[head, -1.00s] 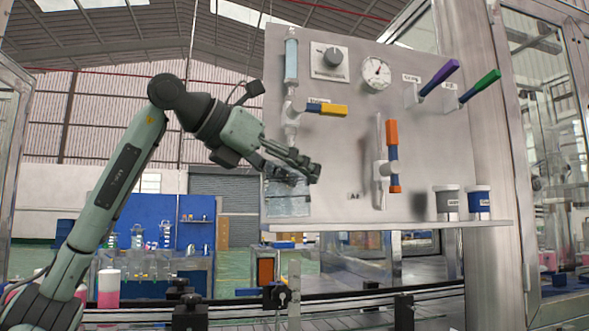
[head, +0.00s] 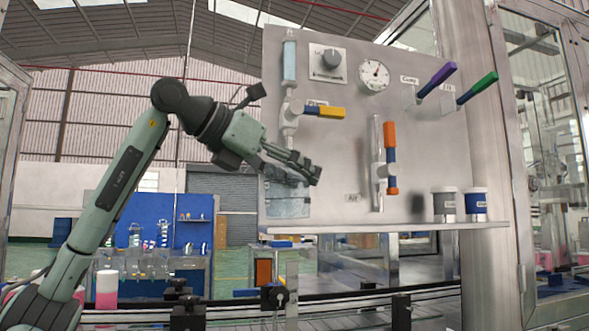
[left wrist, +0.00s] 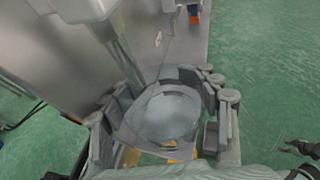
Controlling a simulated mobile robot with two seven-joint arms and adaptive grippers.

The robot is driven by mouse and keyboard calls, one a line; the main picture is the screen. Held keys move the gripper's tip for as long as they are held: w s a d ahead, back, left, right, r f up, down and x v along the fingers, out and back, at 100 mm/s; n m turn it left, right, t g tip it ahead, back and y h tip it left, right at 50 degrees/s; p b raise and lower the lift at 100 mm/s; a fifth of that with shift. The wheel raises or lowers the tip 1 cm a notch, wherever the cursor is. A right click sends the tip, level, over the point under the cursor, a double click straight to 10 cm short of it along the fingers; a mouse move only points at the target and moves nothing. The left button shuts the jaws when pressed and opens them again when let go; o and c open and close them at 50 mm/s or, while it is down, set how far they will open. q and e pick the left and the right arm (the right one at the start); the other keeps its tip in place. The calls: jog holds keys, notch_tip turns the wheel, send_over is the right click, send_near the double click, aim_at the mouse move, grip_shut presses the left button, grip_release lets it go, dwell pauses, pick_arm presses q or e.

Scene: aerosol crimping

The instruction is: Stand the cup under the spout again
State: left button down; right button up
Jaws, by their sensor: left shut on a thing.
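The clear cup (head: 287,206) is upright at the left end of the panel's shelf, below the spout (head: 290,138) with its yellow-handled valve (head: 325,112). I cannot tell whether its base touches the shelf. My left gripper (head: 303,172) is shut on the cup near its upper part, and its fingers hide some of the cup and the gap below the spout. In the left wrist view the cup (left wrist: 168,118) sits between the finger pads, close to the grey panel. A dark jointed part at that view's right edge may be my right gripper (left wrist: 300,148); its jaws are unclear.
The shelf (head: 400,226) is free in its middle. Two canisters, grey (head: 446,205) and blue (head: 477,204), stand at its right. An orange-and-blue handle (head: 391,157) hangs on the panel right of my gripper. A conveyor (head: 350,303) runs below.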

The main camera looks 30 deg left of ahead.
pick_arm(q)
jog(key=shift+w+a, duration=0.45)
jog(key=shift+w, duration=0.15)
jog(key=shift+c, duration=1.6)
grip_release()
jog(key=shift+w+f, duration=0.1)
jog(key=shift+w, duration=0.05)
jog(key=shift+s+a+r, duration=0.2)
jog(key=shift+s+r, duration=0.1)
jog(key=shift+s, duration=0.3)
jog(key=d+v, duration=0.1)
jog(key=v, duration=1)
jog(key=shift+s, duration=0.3)
